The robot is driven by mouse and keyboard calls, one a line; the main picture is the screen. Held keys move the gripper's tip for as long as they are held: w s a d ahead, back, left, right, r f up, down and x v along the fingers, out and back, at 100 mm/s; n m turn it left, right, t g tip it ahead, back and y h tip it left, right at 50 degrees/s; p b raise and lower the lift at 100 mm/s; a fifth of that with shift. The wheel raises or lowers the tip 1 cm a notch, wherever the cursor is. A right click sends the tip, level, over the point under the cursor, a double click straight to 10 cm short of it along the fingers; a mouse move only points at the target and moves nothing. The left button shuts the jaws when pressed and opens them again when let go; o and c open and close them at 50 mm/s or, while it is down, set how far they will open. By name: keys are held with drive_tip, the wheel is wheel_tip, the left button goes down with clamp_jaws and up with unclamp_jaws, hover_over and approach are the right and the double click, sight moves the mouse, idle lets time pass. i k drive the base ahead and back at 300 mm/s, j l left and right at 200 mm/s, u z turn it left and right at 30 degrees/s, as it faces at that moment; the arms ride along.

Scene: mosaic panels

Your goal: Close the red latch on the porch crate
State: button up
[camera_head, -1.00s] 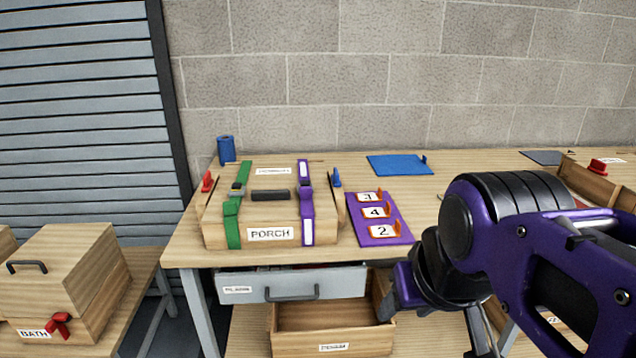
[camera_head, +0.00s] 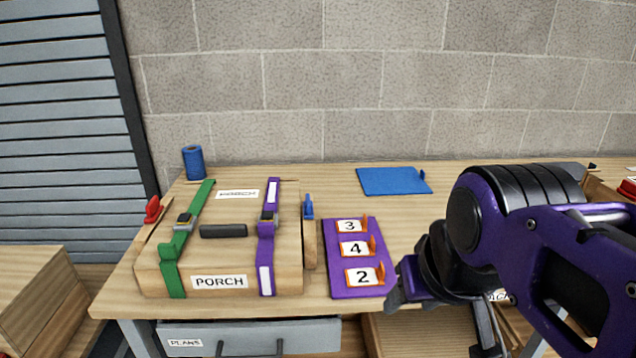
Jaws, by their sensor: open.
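The porch crate (camera_head: 283,270) is a wooden box on the workbench at the left. It has a "PORCH" label on its front, a dark handle on its lid, and a green strap (camera_head: 173,262) and a purple strap (camera_head: 266,250) over it. The red latch (camera_head: 153,210) sticks up at the crate's left side. A blue latch (camera_head: 308,207) stands at its right side. My gripper (camera_head: 440,318) is open at the lower right, in front of the bench and well apart from the crate. Part of it is hidden by my arm.
A purple board (camera_head: 338,294) with several numbered tags lies right of the crate. A blue clipboard-like panel (camera_head: 393,181) lies behind, and a blue roll (camera_head: 193,162) stands at the back left. A grey drawer (camera_head: 250,338) sits under the bench top (camera_head: 440,190). Another wooden box (camera_head: 30,290) is at far left.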

sight(154, 208)
drive_tip(key=u, duration=1.25)
drive_tip(key=i+j+z, duration=0.1)
drive_tip(key=z, duration=0.35)
drive_tip(key=j+z, duration=0.15)
drive_tip(key=z, duration=0.35)
drive_tip(key=i+j+z, duration=0.1)
drive_tip(key=j+z, duration=0.15)
drive_tip(key=j, duration=0.15)
drive_tip(key=j+z, duration=0.2)
drive_tip(key=j, duration=0.2)
drive_tip(key=i+j+z, duration=0.2)
drive_tip(key=j, duration=1.55)
drive_tip(key=k, duration=0.1)
